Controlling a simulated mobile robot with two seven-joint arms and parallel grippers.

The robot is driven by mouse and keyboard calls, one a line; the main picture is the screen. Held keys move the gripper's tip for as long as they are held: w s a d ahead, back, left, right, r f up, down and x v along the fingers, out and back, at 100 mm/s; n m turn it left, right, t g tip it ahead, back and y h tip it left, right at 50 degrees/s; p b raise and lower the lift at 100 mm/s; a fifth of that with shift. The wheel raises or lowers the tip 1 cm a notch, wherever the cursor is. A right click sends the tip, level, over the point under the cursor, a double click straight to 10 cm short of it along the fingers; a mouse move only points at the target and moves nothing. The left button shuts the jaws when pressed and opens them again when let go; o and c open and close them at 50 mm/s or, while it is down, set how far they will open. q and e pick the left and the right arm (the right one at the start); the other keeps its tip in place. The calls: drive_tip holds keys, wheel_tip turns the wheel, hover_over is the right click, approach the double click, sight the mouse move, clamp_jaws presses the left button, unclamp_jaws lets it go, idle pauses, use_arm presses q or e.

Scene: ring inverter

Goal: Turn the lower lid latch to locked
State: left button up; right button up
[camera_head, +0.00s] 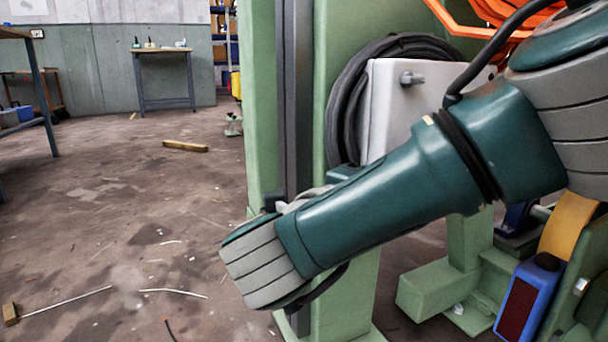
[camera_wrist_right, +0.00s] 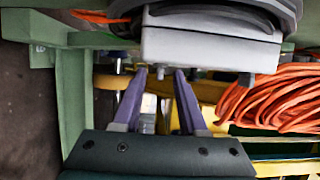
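A pale grey box (camera_head: 390,115) is mounted on the green frame, with a round metal latch knob (camera_head: 412,78) on its face. The box (camera_wrist_right: 210,48) also fills the top of the right wrist view. My right gripper (camera_wrist_right: 160,73) points at the box's near edge, its two purple fingers apart. A small grey knob-like part (camera_wrist_right: 161,72) shows between the fingertips, with a gap on each side; I cannot tell whether it is the lower latch. In the head view my right arm crosses in front of the box's lower part and hides the right gripper. My left gripper is out of view.
A black hose coil (camera_head: 345,100) hangs beside the box. Orange cable (camera_wrist_right: 275,98) lies close on the right in the wrist view. A green post (camera_head: 285,90) and a blue device (camera_head: 530,295) stand near the arm. Open floor (camera_head: 120,220) lies to the left.

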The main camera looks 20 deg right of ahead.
drive_tip(key=p+v, duration=0.3)
drive_tip(key=v, duration=0.7)
